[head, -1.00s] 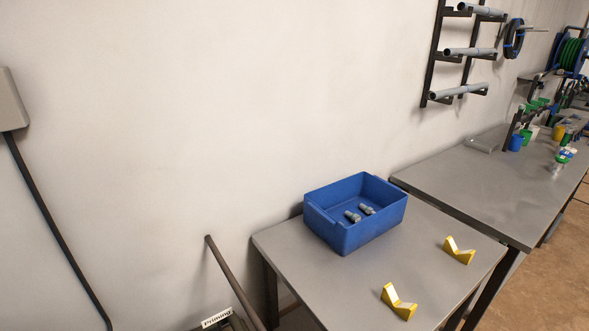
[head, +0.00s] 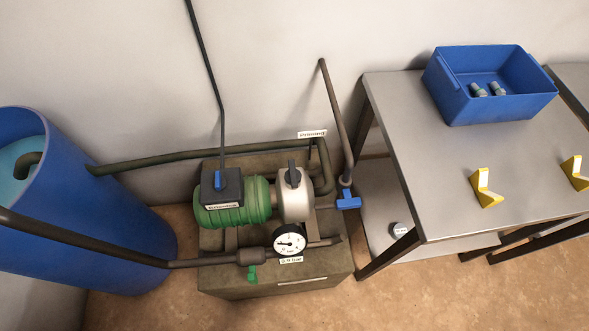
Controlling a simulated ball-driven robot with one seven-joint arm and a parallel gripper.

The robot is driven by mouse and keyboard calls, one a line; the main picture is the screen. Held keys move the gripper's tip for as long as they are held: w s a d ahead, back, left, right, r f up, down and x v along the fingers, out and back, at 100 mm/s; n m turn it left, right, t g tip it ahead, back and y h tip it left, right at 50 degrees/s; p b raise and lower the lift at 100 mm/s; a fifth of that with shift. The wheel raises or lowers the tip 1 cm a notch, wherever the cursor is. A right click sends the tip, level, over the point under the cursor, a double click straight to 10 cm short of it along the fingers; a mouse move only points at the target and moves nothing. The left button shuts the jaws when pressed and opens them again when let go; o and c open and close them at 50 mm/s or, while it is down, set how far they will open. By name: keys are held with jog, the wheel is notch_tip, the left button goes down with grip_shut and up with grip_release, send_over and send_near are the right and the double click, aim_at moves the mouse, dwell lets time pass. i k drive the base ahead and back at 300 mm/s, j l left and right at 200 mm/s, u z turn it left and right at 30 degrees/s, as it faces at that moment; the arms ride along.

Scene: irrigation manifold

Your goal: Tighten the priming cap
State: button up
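A pump with a green motor (head: 225,203) and a pale round housing (head: 296,203) stands on a dark block in the head view. A black part with an upright grip (head: 292,174) sits on top of the pale housing; it looks like the priming cap. I cannot tell how tightly it sits. A white label reading "Priming" (head: 312,134) stands just behind it. My gripper is not in view.
A blue barrel (head: 95,230) stands left of the pump, with pipes running from it. A grey table (head: 440,180) with a blue bin (head: 490,105) stands right.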

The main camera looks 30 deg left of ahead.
aim_at(293, 177)
jog(key=l+u, duration=0.25)
jog(key=i+l+u, duration=0.1)
jog(key=l+u, duration=0.15)
jog(key=l, duration=0.2)
jog(key=u, duration=1.15)
